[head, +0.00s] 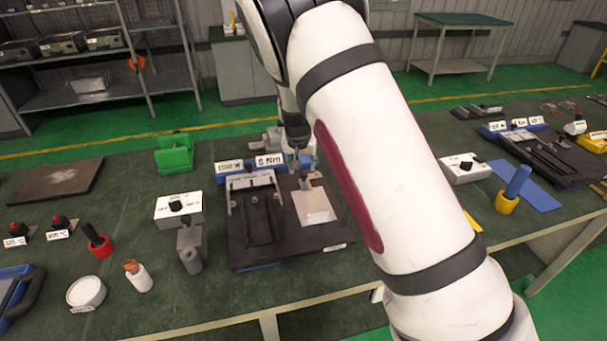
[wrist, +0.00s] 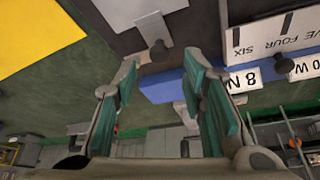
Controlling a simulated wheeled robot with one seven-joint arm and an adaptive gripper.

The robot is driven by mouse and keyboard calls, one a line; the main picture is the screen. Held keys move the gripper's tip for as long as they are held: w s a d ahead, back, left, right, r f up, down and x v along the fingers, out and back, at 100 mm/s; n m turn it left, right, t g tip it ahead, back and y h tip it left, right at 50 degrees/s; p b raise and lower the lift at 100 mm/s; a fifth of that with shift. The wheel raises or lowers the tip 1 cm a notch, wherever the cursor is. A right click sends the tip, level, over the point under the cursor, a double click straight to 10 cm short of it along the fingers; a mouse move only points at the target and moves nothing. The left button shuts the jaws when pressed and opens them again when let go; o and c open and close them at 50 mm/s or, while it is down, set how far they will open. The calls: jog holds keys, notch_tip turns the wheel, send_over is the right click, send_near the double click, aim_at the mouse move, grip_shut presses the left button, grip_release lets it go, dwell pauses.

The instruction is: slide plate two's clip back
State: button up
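In the head view, a dark plate assembly (head: 262,238) lies on the green bench, with white labels on a blue bar at its back. A light grey flat piece (head: 314,206) lies on its right side, with a small dark knob behind it. My gripper (head: 301,163) is above the back of this assembly, partly behind my arm. In the wrist view, my gripper (wrist: 160,70) is open, its teal-padded fingers apart. A dark knob (wrist: 158,50) at the end of a pale strip (wrist: 152,28) shows just beyond the fingertips, in the gap. I cannot tell if they touch. Which part is plate two's clip is not clear.
A white box with a knob (head: 180,209) and a grey block (head: 189,245) stand left of the assembly. A green holder (head: 174,153) is behind. A second dark assembly (head: 552,152) is at the right. A blue bar with labels (wrist: 175,85) lies close to the fingers.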

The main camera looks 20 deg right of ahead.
aim_at(303, 175)
jog(key=x, duration=0.6)
jog(key=shift+f, duration=0.25)
grip_shut()
